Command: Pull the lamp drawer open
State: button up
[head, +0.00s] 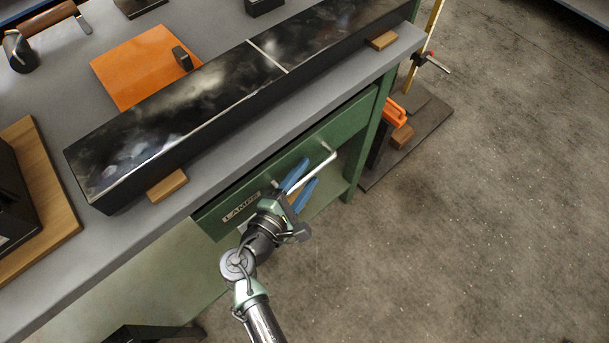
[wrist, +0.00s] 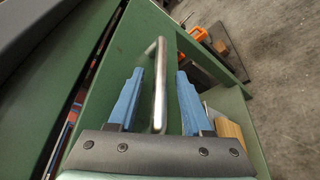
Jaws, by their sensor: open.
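The lamp drawer (head: 285,165) is a green front under the bench top, with a label reading LAMPS. Its metal bar handle (head: 322,166) sticks out from the front. In the wrist view the handle (wrist: 160,85) runs between the two blue fingers of my gripper (wrist: 160,74), with clear space on both sides. My gripper (head: 308,172) is open around the handle and not closed on it. In the wrist view a narrow gap beside the drawer front (wrist: 110,80) shows small red and blue things inside.
The grey bench top (head: 225,160) overhangs the drawer and carries a long dark beam (head: 190,105) on wooden blocks. A green bench leg (head: 365,150) stands right of the drawer. Orange and wooden items (head: 400,125) lie beyond it. The concrete floor in front is clear.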

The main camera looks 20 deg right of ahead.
jog(key=shift+c, duration=0.2)
grip_shut()
dwell(1.2)
